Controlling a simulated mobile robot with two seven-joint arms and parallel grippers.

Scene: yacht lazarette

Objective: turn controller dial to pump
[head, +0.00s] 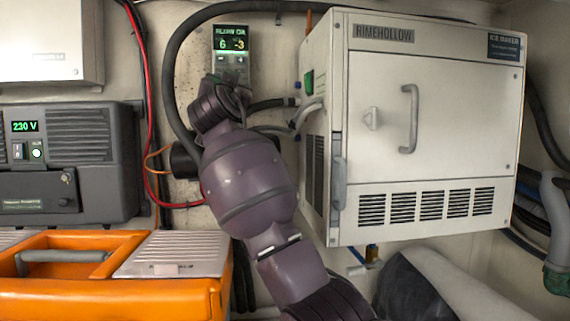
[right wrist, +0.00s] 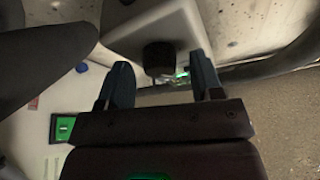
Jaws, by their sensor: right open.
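The controller (head: 231,50) is a small dark grey box on the back wall, with a lit green and white display showing "6" and "-3". Its lower part is hidden behind my right wrist. In the right wrist view the controller's pale casing (right wrist: 150,24) shows close up, with a black dial (right wrist: 158,52) sticking out of it. My right gripper (right wrist: 160,65) is open, one finger on each side of the dial in that view. I cannot tell whether either finger touches it. The dial's pointer and markings are not visible. My left gripper is not in view.
A white ice maker (head: 435,170) stands close right of my right arm, with a black hose (head: 178,60) looping around the controller. A dark inverter unit (head: 75,165) and an orange case (head: 130,297) are at left. A green-labelled switch (right wrist: 63,127) shows in the wrist view.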

